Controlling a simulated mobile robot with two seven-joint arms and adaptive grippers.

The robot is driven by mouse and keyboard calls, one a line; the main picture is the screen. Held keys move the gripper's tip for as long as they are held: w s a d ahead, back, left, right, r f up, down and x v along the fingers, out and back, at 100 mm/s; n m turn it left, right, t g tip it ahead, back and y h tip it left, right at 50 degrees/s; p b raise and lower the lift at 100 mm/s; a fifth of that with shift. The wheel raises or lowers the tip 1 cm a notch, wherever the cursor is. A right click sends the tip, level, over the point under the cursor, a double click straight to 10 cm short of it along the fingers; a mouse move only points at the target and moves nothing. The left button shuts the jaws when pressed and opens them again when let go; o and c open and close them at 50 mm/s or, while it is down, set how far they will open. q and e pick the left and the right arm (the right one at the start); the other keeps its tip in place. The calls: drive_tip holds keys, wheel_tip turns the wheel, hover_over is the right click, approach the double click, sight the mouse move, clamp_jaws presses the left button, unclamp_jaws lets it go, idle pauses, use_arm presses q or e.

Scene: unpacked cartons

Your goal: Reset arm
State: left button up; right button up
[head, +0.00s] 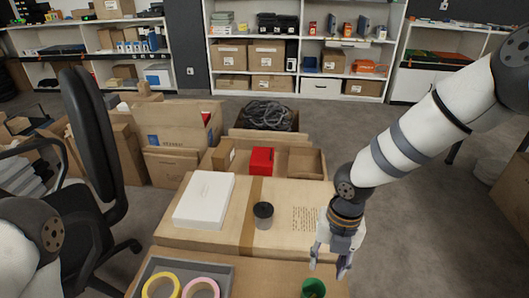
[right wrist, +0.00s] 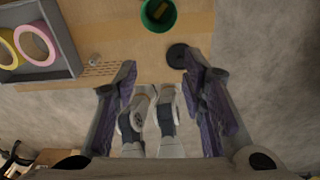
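My right gripper (head: 329,264) hangs down over the right front edge of the cardboard surface in the head view. In the right wrist view its two fingers (right wrist: 164,85) stand wide apart. No object is clearly held between them; pale grey parts show behind, and I cannot tell what they are. The right arm reaches in from the upper right. At the lower left of the head view a part of my left arm (head: 32,240) shows, but its gripper is out of view.
A green cup (head: 313,289) stands close below the right gripper. A grey tray (head: 226,270) holds yellow and pink tape rolls. An office chair (head: 92,145) stands left.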

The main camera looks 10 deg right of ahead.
drive_tip(key=s+a+f+m+g+y, duration=0.1)
drive_tip(key=s+a+f+m, duration=0.15)
drive_tip(key=s+m, duration=0.4)
drive_tip(key=s+a+f+m+g+y, duration=0.1)
drive_tip(key=s+a+f+m, duration=0.1)
drive_tip(key=s+f+m, duration=0.45)
use_arm(q)
drive_tip(key=w+r+t+p, duration=0.1)
drive_tip(key=w+r+p, duration=0.1)
drive_tip(key=shift+w+r, duration=0.35)
use_arm(e)
drive_tip(key=s+d+r+m+h, duration=0.1)
drive_tip(key=s+d+m, duration=0.2)
drive_tip(key=s+m, duration=0.6)
drive_tip(key=s+d+m+h, duration=0.1)
drive_tip(key=s+d+m, duration=0.3)
drive_tip(key=s+m, duration=0.6)
drive_tip(key=shift+s+d+r+m+h, duration=0.3)
drive_tip(key=shift+s+r, duration=0.1)
drive_tip(key=shift+s, duration=0.6)
